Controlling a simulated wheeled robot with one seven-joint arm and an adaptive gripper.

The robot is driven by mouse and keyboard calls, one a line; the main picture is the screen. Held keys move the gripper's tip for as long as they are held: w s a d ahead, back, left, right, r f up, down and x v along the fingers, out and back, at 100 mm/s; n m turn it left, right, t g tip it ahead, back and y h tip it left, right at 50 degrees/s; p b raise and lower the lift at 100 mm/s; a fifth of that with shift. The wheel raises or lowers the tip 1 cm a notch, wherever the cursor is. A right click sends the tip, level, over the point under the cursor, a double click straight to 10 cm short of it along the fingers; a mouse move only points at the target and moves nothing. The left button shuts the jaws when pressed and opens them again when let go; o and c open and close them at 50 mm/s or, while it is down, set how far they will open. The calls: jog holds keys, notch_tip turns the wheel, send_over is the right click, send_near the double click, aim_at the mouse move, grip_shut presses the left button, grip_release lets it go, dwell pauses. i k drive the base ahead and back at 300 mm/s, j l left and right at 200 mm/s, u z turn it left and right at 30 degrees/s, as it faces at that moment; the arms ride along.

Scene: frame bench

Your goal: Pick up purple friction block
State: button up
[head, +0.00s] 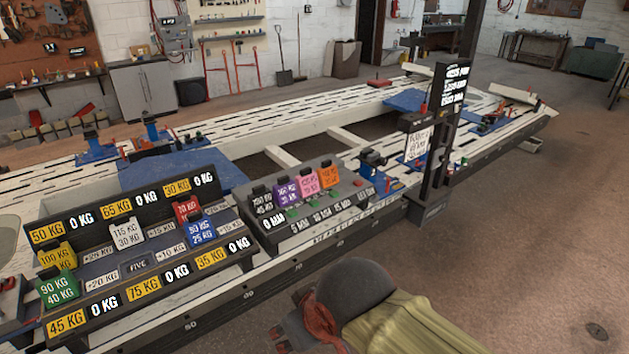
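The purple friction block (286,192) sits upright in a dark sloped rack (277,234) near the middle of the head view. It has white printing on its front, too small to read. A dark block with white printing (263,202) stands to its left. A pink block (308,181) and an orange block (329,177) stand to its right, close together in the same row. No gripper fingers show in this view.
A larger rack (135,236) with coloured kilogram blocks stands to the left. A dark post (444,140) with a sign rises at the right. A rounded grey shape and yellow-green material (415,325) lie at the bottom front.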

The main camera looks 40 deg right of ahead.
aim_at(284, 193)
jog(key=i+l, duration=0.75)
jog(key=l, duration=0.15)
jog(key=i+l, duration=1.55)
jog(key=l, duration=0.2)
jog(key=j+u, duration=0.05)
